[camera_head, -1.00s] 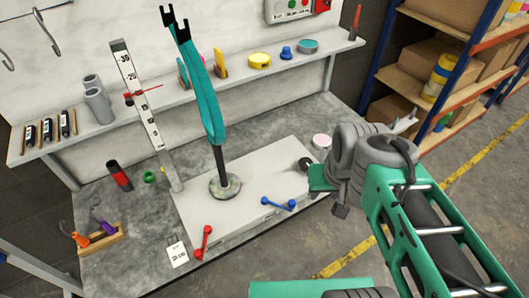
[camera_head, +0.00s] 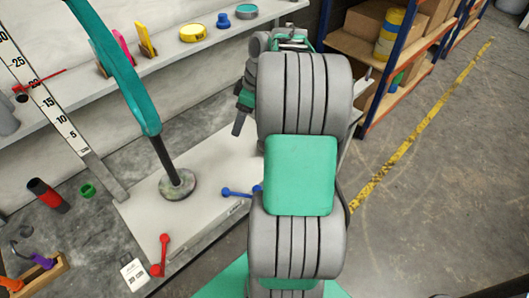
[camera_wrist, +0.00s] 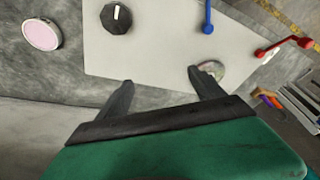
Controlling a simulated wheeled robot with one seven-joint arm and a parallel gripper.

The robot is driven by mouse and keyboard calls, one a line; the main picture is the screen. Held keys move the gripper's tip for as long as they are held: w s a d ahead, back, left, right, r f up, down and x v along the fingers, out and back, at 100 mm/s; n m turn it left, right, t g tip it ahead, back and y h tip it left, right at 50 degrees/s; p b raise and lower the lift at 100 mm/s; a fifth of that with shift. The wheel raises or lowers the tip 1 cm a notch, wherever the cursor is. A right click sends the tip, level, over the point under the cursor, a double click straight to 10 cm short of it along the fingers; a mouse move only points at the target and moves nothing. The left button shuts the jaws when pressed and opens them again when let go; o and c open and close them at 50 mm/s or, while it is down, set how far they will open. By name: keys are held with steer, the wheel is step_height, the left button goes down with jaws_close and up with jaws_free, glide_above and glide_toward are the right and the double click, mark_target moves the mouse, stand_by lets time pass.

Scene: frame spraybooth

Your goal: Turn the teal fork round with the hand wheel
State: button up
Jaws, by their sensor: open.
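The teal fork (camera_head: 122,75) stands on a dark post in a round base (camera_head: 177,184) on the pale plinth (camera_head: 140,208). Its prongs are cut off at the top of the head view. A black faceted knob with a white mark, which looks like the hand wheel (camera_wrist: 116,18), sits on the plinth's edge in the wrist view. In the head view my arm hides it. My gripper (camera_wrist: 160,78) is open and empty, with the knob apart from and beyond its fingers. A round mottled disc (camera_wrist: 212,72), likely the fork's base, shows beside the right finger.
A blue lever (camera_head: 238,193) and a red lever (camera_head: 163,254) are on the plinth's front. A pink-topped round tin (camera_wrist: 41,35) lies near the knob. A scale post (camera_head: 60,120) stands left of the fork. The wall shelf (camera_head: 190,55) holds small items.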

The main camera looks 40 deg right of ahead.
steer(key=s+d+f+n+b, duration=0.2)
steer(key=s+d+f, duration=0.2)
steer(key=d+f, duration=0.55)
steer(key=shift+t+y, duration=0.3)
steer(key=shift+y, duration=0.1)
steer(key=x, duration=0.4)
steer(key=b+x, duration=0.1)
steer(key=x, duration=0.1)
steer(key=shift+w+d, duration=0.3)
steer(key=shift+d, duration=0.1)
steer(key=c, duration=1.4)
